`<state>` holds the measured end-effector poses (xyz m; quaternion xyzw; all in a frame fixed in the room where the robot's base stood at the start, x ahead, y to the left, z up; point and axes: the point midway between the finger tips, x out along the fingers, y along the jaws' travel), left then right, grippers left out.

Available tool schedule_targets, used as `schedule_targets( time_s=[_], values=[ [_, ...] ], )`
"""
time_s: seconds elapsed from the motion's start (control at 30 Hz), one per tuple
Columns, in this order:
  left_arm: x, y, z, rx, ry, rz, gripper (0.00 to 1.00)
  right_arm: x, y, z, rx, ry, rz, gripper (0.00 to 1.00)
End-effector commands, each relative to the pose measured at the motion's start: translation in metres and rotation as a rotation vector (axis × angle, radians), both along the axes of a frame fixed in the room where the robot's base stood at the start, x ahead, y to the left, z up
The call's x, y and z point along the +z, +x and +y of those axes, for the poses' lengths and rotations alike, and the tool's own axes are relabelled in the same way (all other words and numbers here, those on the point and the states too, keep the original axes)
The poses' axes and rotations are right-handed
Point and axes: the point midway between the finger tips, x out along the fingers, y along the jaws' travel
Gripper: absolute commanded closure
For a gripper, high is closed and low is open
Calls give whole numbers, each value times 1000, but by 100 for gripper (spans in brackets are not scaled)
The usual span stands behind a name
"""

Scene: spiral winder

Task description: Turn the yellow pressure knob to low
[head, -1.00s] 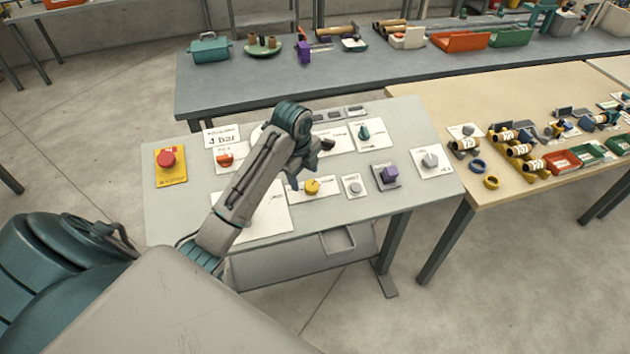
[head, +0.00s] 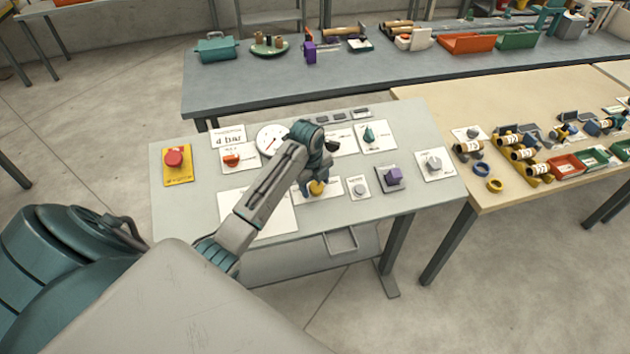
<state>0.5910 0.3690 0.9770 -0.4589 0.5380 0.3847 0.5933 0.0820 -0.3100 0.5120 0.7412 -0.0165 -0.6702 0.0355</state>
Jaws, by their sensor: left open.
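The yellow pressure knob (head: 317,188) sits on a white plate in the front middle of the grey control table (head: 190,205). My left gripper (head: 314,187) is down at the knob, its fingers apart on either side of it. Whether the fingers touch the knob cannot be told. The gripper partly hides the knob and its scale, so its setting cannot be read. A round white gauge (head: 272,139) stands behind my arm, partly covered. My right gripper is not in view.
Close by are a grey button (head: 359,187), a purple block switch (head: 394,176), a grey knob (head: 434,163), a teal knob (head: 369,135), an orange knob (head: 231,160) and a red button (head: 174,158). A beige table (head: 440,120) with rolls and bins stands right.

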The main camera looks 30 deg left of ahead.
Motion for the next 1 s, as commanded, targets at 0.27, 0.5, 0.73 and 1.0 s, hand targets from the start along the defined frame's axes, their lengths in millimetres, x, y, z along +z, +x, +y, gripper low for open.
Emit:
schedule_targets(
  time_s=[0.27, 0.5, 0.73, 1.0],
  values=[
    [-3, 0, 0, 0, 0, -1, 41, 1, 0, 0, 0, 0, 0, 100],
    [-3, 0, 0, 0, 0, -1, 82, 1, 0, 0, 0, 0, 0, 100],
    [-2, 0, 0, 9, -1, -4, 86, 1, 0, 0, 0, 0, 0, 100],
    [-2, -1, 1, 106, -21, -28, 86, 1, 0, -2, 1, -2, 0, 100]
  ],
)
